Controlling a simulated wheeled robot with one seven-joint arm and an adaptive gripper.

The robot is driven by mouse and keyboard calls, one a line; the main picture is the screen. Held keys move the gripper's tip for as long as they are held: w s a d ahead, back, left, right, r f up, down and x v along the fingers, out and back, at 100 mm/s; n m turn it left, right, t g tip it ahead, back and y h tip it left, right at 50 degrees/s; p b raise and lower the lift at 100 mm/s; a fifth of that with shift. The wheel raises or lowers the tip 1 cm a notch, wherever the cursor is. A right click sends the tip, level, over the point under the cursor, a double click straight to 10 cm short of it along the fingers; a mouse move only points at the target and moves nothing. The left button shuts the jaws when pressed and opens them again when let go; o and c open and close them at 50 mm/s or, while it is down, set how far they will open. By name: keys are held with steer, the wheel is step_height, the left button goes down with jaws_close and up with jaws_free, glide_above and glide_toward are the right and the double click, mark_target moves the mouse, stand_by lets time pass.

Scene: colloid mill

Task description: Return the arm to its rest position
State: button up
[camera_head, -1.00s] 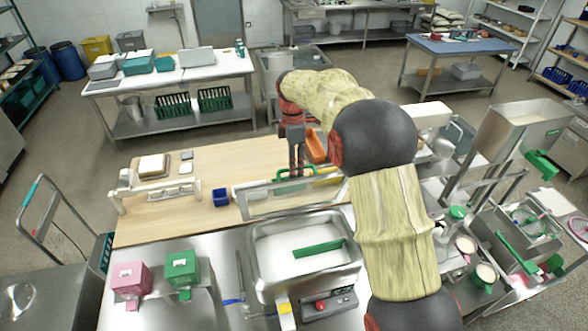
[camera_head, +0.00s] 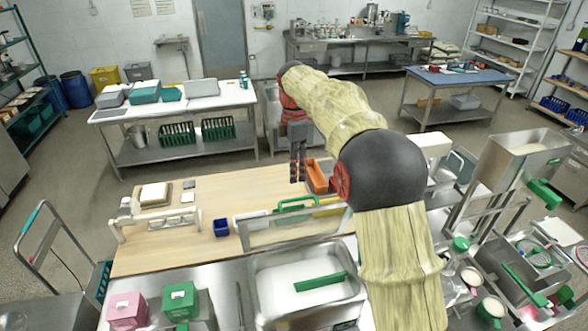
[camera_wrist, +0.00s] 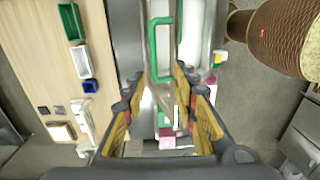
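My arm reaches from the lower right over the equipment toward the wooden-topped table (camera_head: 180,245). My gripper (camera_head: 298,180) hangs pointing down at its far end, above the table, just left of an orange tray (camera_head: 318,178). In the wrist view, its two yellow-padded fingers (camera_wrist: 162,88) stand apart with no object held between them. A green handle (camera_wrist: 153,45) on a lid or frame lies below and beyond the fingers. No rest position is marked in view.
A steel basin (camera_head: 262,290) with white contents stands in front of the wooden table. A small blue bin (camera_head: 221,228), pink box (camera_head: 127,311) and green box (camera_head: 180,300) are to the left. A steel hopper (camera_head: 515,155) stands right of my arm. Floor is open behind the table.

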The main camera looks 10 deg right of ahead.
steer(key=s+f+m+t+b, duration=0.2)
steer(key=s+f+m+b, duration=0.4)
steer(key=s+f+b, duration=0.3)
steer(key=s+f+m+t+b, duration=0.2)
steer(key=s+f+m+b, duration=0.4)
steer(key=s+f+b, duration=0.4)
steer(key=s+f+m+t+b, duration=0.2)
steer(key=s+f+m+b, duration=0.4)
steer(key=s, duration=1.3)
step_height(320, 180, down, 4)
steer(key=b, duration=0.5)
steer(key=shift+s+d+b, duration=0.3)
steer(key=shift+s+b, duration=0.05)
steer(key=shift+a, duration=0.1)
